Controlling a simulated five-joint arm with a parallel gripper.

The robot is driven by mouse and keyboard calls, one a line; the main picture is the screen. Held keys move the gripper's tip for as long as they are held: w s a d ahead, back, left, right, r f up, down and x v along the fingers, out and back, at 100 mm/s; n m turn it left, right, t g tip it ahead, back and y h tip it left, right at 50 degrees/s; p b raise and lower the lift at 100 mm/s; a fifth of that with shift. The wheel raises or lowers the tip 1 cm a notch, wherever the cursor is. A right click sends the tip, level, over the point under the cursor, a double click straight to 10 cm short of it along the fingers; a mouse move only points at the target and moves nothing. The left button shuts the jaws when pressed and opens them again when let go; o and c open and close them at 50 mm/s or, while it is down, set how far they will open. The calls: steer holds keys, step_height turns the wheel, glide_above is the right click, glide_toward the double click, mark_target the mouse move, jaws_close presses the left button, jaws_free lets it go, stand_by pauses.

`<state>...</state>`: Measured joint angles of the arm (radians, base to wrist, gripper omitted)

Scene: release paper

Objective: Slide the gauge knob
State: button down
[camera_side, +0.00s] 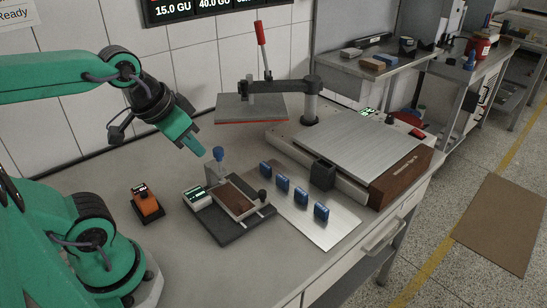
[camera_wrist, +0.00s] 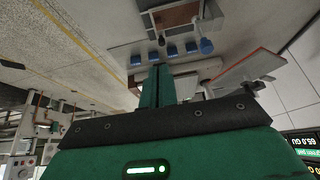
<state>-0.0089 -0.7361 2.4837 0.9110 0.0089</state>
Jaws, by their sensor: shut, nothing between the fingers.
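My gripper (camera_side: 196,150) is shut and empty, in the air above the bench, up and left of the gauge. The gauge (camera_side: 228,225) has a dark base, a brown plate and a small lit display (camera_side: 198,197). A blue ball-topped knob (camera_side: 218,153) stands upright at its back, a little right of and below my fingertips, apart from them in the picture. A dark round knob (camera_side: 263,195) sits at its right side. I cannot tell which one is the gauge knob. In the wrist view, my shut fingers (camera_wrist: 158,70) point toward the gauge's brown plate (camera_wrist: 178,17).
Several blue blocks (camera_side: 282,183) stand on a pale metal plate (camera_side: 335,232) to the right. An orange box (camera_side: 147,203) stands left. A press with a red lever (camera_side: 262,48) and a flat-topped machine (camera_side: 345,150) stand behind.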

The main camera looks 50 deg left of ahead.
mark_target(216, 150)
steer(key=w+a+r+g, duration=0.4)
steer(key=w+a+r, duration=0.2)
steer(key=a, duration=0.3)
steer(key=shift+w+a, duration=0.2)
steer(key=shift+w, duration=0.65)
steer(key=shift+f, duration=0.2)
steer(key=f, duration=0.4)
steer(key=w+f, duration=0.1)
steer(key=f, duration=0.4)
steer(key=w+f, duration=0.1)
steer(key=f, duration=0.3)
steer(key=shift+a+f, duration=0.15)
steer(key=shift+f, duration=0.15)
steer(key=shift+f, duration=0.1)
steer(key=shift+f, duration=1.2)
steer(key=shift+r, duration=0.15)
